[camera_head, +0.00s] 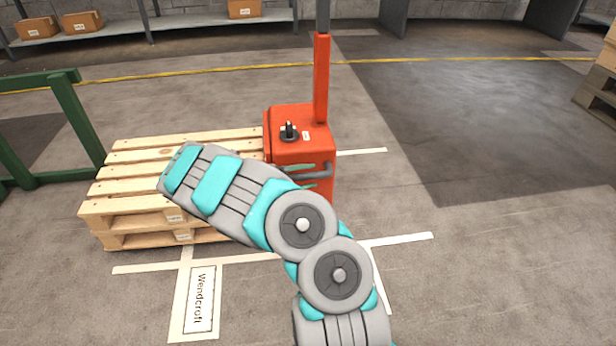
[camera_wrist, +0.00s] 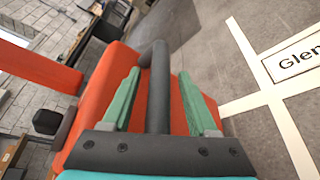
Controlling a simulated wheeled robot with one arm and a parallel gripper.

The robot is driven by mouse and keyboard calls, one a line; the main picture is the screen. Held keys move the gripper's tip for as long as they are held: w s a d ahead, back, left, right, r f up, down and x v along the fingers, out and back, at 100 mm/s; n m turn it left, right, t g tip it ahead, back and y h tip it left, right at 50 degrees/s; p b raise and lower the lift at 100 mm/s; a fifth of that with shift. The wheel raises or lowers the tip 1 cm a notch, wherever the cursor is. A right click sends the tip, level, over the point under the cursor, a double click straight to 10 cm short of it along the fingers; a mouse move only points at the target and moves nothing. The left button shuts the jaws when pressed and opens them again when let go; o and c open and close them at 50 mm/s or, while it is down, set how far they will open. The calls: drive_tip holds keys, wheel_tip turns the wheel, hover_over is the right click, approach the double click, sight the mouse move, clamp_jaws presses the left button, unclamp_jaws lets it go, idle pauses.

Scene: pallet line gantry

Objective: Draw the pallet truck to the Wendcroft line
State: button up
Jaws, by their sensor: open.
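The orange-red pallet truck (camera_head: 298,140) stands at the middle of the head view, with an upright mast and a black knob on its top. A wooden pallet stack (camera_head: 135,205) sits against its left side. A grey handle bar (camera_head: 318,174) runs on the truck's near face. My gripper (camera_head: 302,176) is at this bar, partly hidden by my arm. In the wrist view my open gripper (camera_wrist: 159,74) has one green finger on each side of the grey bar (camera_wrist: 158,95). The Wendcroft floor label (camera_head: 199,300) lies in front of the pallets, joined to a white line.
A second floor label starting "Glen" (camera_wrist: 294,62) shows in the wrist view. A green rail frame (camera_head: 75,115) stands at the left, and shelving (camera_head: 150,38) with cartons at the back. Other pallets (camera_head: 600,85) stand far right. The floor right of the truck is clear.

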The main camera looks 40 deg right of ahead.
drive_tip(key=shift+p+v, duration=0.55)
drive_tip(key=shift+v, duration=3.4)
drive_tip(key=shift+d, duration=0.1)
drive_tip(key=s+a+r+m+g+y, duration=0.25)
drive_tip(key=s+r+m+y, duration=0.35)
drive_tip(key=s+r, duration=1)
drive_tip(key=s+a+n+t+y, duration=0.3)
drive_tip(key=s+a+y, duration=0.6)
drive_tip(key=s+a, duration=1.25)
wheel_tip(320, 180, up, 11)
drive_tip(key=w+a+m+p, duration=0.1)
drive_tip(key=p, duration=1.1)
drive_tip(key=shift+w+a+t, duration=0.2)
drive_tip(key=shift+w+t, duration=0.15)
drive_tip(key=shift+t, duration=0.1)
